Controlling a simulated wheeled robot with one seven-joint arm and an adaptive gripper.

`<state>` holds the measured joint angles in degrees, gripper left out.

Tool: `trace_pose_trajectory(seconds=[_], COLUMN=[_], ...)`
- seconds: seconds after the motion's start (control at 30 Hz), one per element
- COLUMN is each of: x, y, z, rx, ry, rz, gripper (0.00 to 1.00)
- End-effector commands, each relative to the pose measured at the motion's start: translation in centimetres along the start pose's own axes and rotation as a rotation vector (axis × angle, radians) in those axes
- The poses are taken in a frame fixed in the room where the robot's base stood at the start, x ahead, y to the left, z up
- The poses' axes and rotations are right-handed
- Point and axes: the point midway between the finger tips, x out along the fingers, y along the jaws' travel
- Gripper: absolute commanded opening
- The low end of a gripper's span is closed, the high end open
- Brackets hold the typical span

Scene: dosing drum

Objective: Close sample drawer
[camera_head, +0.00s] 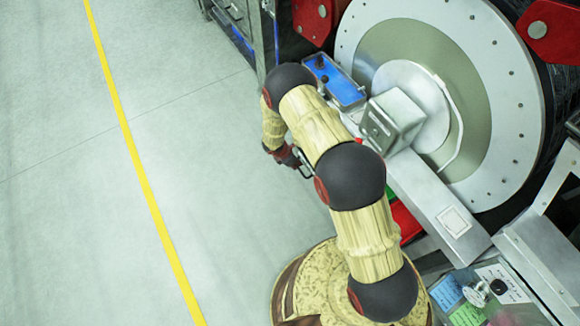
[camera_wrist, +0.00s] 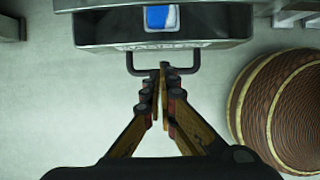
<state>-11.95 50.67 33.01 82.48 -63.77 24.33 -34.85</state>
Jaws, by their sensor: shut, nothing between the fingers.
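The sample drawer (camera_wrist: 95,30) shows in the wrist view as a grey metal front with a blue and white label and embossed lettering too small to read surely. Its dark U-shaped handle (camera_wrist: 192,70) sticks out towards me. My gripper (camera_wrist: 163,70) is shut and empty, with its fingertips overlapping the middle of the handle bar. Whether they touch the bar I cannot tell. In the head view my gripper (camera_head: 303,165) is beside the machine's front, low over the floor. My arm hides most of the drawer there, so how far it stands out is unclear.
The large round drum (camera_head: 480,60) fills the right of the head view. A blue control panel (camera_head: 343,88) with black knobs is beside it. A metal frame (camera_head: 258,40) stands at the top. The floor (camera_head: 60,200) left of my arm is clear, crossed by a yellow line (camera_head: 130,140).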

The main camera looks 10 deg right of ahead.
Motion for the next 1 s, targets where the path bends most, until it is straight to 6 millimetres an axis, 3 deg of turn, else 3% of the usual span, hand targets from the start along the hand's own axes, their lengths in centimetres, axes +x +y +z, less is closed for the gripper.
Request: trace_pose_trajectory(seconds=[0.2,0.6,0.83,1.0], x=[0.7,0.7,1.6,1.7], y=[-0.1,-0.1,-0.1,-0.1], z=[1.4,1.8,4.1,4.2], rx=[-0.001,-0.002,0.000,-0.002], ry=[0.000,0.000,0.000,0.001], rz=[-0.002,-0.002,-0.002,-0.002], gripper=[0.00,0.00,0.00,0.00])
